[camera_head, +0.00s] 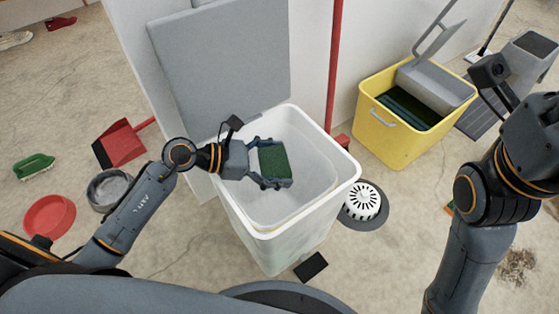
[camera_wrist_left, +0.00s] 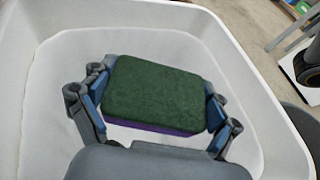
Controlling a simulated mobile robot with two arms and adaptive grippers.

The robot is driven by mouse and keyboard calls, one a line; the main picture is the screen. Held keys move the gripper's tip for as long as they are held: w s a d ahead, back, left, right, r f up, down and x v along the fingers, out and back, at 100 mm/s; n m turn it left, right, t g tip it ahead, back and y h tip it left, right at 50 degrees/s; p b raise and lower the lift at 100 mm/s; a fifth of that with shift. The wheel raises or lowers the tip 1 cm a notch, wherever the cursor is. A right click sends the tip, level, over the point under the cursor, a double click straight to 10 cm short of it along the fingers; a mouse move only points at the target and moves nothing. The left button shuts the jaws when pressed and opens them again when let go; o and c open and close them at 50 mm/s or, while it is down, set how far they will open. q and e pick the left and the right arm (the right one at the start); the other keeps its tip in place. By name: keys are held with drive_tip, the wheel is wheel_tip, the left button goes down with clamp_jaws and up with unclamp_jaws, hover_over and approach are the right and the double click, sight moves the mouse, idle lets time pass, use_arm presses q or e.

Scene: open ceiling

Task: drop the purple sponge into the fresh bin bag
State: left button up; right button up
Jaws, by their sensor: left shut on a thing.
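The purple sponge (camera_wrist_left: 152,128) has a dark green scouring top and a purple lower layer; in the head view mostly its green face (camera_head: 274,163) shows. My left gripper (camera_head: 268,165) is shut on it, with a finger on each side. The sponge is held over the open mouth of a white bin (camera_head: 345,180). A pale, translucent bag lines the bin (camera_head: 312,160); its bottom is partly hidden by my gripper and the sponge. The wrist view shows the bin's rim (camera_wrist_left: 228,50) around the sponge. My right arm is at the right, its fingertips out of sight.
The bin's grey lid (camera_head: 220,65) stands open behind it. A yellow bin (camera_head: 390,140) is at the back right, with a white round vent-like object (camera_head: 362,201) nearby. A red dustpan (camera_head: 121,143), grey bowl (camera_head: 108,188), red dish (camera_head: 49,216) and green brush (camera_head: 34,166) lie left.

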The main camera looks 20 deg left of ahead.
use_arm(q)
drive_tip(key=o, duration=0.5)
drive_tip(key=shift+c, duration=0.2)
wheel_tip(320, 180, up, 10)
idle(0.4)
idle(0.4)
